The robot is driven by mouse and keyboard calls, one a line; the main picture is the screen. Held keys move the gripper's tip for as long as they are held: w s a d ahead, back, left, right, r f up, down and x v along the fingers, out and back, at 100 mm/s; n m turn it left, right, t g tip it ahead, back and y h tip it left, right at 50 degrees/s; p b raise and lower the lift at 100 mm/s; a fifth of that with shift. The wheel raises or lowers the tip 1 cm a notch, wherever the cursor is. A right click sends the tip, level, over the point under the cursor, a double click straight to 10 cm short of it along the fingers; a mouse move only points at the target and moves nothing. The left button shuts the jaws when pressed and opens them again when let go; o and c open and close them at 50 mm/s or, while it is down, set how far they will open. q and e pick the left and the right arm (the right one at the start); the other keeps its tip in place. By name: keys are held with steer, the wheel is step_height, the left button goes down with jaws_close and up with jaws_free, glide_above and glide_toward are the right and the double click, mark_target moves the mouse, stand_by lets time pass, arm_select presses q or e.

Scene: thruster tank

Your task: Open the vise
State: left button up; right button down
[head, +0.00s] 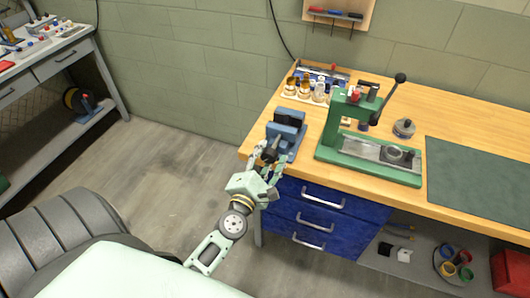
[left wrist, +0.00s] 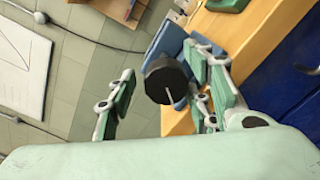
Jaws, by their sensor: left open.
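The blue vise (head: 289,124) is mounted at the left end of the wooden workbench. Its dark screw end (head: 271,151) points towards my left gripper (head: 265,160), which is at the bench's front left corner. In the left wrist view, the round black screw end (left wrist: 164,82) with a thin pale rod (left wrist: 169,97) shows between the two green fingers of my left gripper (left wrist: 158,80). The fingers are spread, with a visible gap on the left side; contact on the right side cannot be told. The vise jaws are mostly hidden. My right gripper is not in view.
A green press (head: 350,135) with a black-knobbed lever stands right of the vise. Small brass pieces (head: 293,86) sit in a rack behind it. Blue drawers (head: 318,205) with handles are below the bench top (head: 455,112). The floor left of the bench is clear.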

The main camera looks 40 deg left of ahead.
arm_select(q)
steer(key=v, duration=1.2)
steer(key=s+d+f+m+g+h, duration=0.2)
steer(key=f+m, duration=0.4)
steer(key=f, duration=0.5)
steer(key=s+d+f+m+g+h, duration=0.1)
steer(key=s+d+f+m+g, duration=0.3)
steer(key=f, duration=0.6)
steer(key=s+d+f+m+g+h, duration=0.1)
steer(key=f+m+h, duration=0.1)
steer(key=f+m, duration=0.7)
steer(key=s+f+m+g, duration=0.4)
steer(key=s+f+m, duration=0.2)
steer(key=s+f, duration=0.4)
steer(key=s+f+m+g, duration=0.5)
steer(key=s+f, duration=0.5)
steer(key=s, duration=0.4)
steer(key=shift+s+a+m+y, duration=0.3)
steer(key=shift+s+a+m, duration=0.1)
steer(key=shift+a, duration=0.05)
